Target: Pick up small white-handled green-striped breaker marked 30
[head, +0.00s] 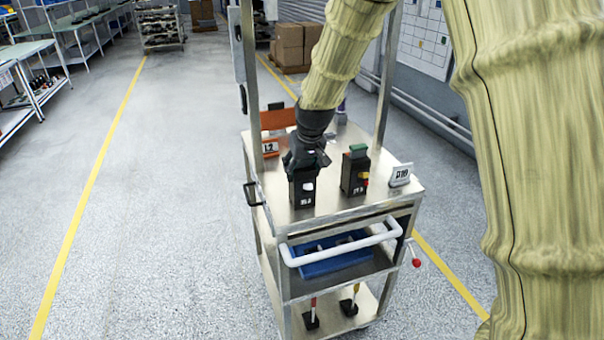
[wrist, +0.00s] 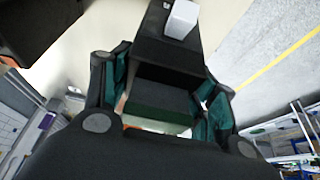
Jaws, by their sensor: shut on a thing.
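My gripper (head: 306,158) points down over the cart top and is shut on a small black breaker (head: 302,190) with a white handle. Its pale front marking is too small to read. In the wrist view the breaker (wrist: 165,100) sits between the two fingers, with a dark green band across its top and the white handle (wrist: 181,19) at the far end. The fingers hide part of its sides. I cannot tell whether its base touches the cart top. A second black breaker (head: 353,178) with a green top and red and yellow parts stands just to the right.
The metal cart (head: 330,205) has upright posts and a white push bar (head: 342,245) in front. A white sign (head: 401,175) stands at the right edge. A blue bin (head: 325,263) sits on the shelf below.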

